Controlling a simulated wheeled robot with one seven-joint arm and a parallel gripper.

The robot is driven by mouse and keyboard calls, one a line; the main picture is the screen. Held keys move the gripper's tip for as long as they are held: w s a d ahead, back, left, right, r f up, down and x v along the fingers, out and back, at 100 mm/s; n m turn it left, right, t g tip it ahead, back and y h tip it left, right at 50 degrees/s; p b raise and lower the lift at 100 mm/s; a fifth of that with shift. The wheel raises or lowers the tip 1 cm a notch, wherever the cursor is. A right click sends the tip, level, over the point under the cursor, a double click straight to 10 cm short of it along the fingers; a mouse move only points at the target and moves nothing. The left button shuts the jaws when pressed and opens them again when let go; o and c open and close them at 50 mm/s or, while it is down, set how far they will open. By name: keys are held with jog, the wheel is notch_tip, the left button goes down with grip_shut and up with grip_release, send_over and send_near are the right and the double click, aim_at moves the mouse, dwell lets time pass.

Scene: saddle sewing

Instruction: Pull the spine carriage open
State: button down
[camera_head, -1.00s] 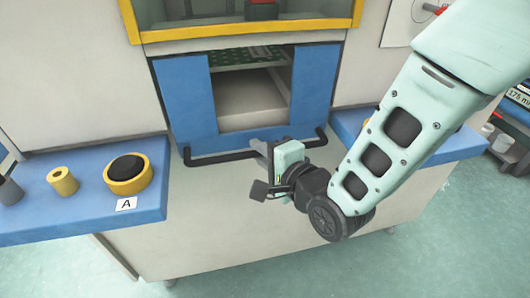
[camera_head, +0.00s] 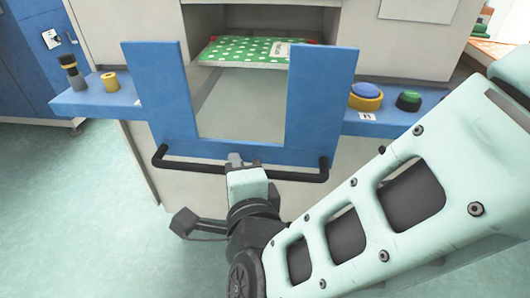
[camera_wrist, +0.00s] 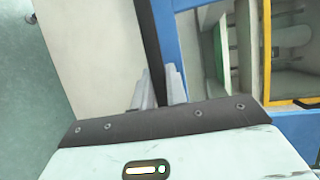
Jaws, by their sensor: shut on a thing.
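The spine carriage (camera_head: 180,95) has a blue U-shaped front and stands out in front of the pale machine body. A black bar handle (camera_head: 190,166) runs along its lower front; it also shows in the wrist view (camera_wrist: 147,35). My gripper (camera_head: 236,160) is shut on the handle bar near its middle. In the wrist view my two grey fingers (camera_wrist: 160,88) sit either side of the bar. The exact contact is partly hidden by the gripper body.
A green white-dotted panel (camera_head: 250,50) lies inside the opening behind the front. Blue side shelves flank it: the left holds a yellow spool (camera_head: 110,82), the right a blue-topped button (camera_head: 366,95) and a green button (camera_head: 408,100). Floor is clear at left.

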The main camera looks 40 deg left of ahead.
jog(key=shift+s+d+f+b, duration=0.1)
jog(key=shift+s+d, duration=0.3)
jog(key=shift+s, duration=0.2)
jog(key=shift+s+d+r+b, duration=0.1)
jog(key=shift+s+d, duration=0.3)
jog(key=shift+s, duration=0.2)
jog(key=shift+s+d+f+b, duration=0.1)
jog(key=shift+s+d, duration=0.3)
jog(key=shift+s, duration=0.2)
jog(key=c, duration=1.4)
grip_release()
jog(key=v, duration=0.7)
jog(key=shift+s, duration=0.2)
jog(key=shift+d, duration=0.1)
